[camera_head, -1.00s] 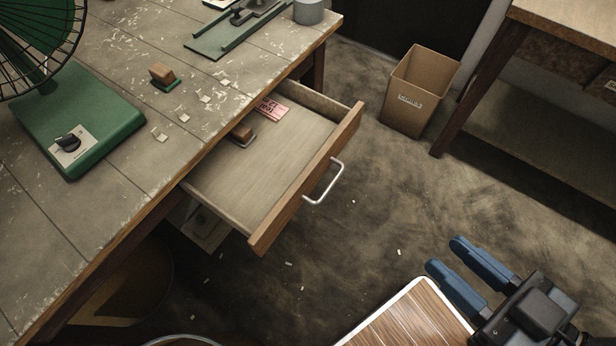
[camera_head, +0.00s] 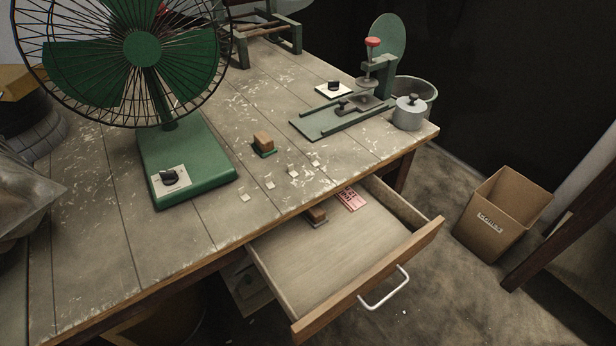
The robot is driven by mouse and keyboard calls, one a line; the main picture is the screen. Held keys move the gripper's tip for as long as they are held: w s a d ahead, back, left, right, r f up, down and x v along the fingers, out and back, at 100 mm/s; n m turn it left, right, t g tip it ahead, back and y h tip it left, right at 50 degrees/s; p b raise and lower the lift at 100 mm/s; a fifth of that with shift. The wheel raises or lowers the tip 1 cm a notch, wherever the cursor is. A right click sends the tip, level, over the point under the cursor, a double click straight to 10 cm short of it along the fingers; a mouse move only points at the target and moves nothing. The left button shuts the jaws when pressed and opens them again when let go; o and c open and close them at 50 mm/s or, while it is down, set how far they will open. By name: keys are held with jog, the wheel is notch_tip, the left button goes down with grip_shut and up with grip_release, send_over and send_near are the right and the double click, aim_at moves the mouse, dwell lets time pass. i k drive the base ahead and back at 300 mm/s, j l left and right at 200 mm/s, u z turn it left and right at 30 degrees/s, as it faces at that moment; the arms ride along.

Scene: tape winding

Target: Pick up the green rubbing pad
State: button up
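The green rubbing pad (camera_head: 264,145) sits on the worktable, right of the fan's base. It has a brown block-shaped grip on top and a thin green underside. A second brown block with a grey underside (camera_head: 316,217) lies inside the open drawer, near its back left. My gripper is not in view now.
A green fan (camera_head: 187,167) stands on the table (camera_head: 105,226), left of the pad. Small pale scraps (camera_head: 293,173) lie near the pad. The open drawer (camera_head: 335,262) juts out in front and holds a pink card (camera_head: 351,199). A cardboard box (camera_head: 501,214) stands on the floor.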

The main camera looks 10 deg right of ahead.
aim_at(263, 144)
jog(key=u, duration=0.4)
jog(key=i+l+u, duration=0.1)
jog(key=l+u, duration=0.3)
jog(key=i+l+u, duration=0.1)
jog(key=l+u, duration=0.55)
jog(key=u, duration=0.15)
jog(key=l+u, duration=0.1)
jog(key=l, duration=0.45)
jog(key=k+l, duration=0.1)
jog(key=l, duration=0.4)
jog(key=l+u, duration=0.15)
jog(key=l, duration=0.4)
jog(key=i+l, duration=0.35)
jog(key=l, duration=0.1)
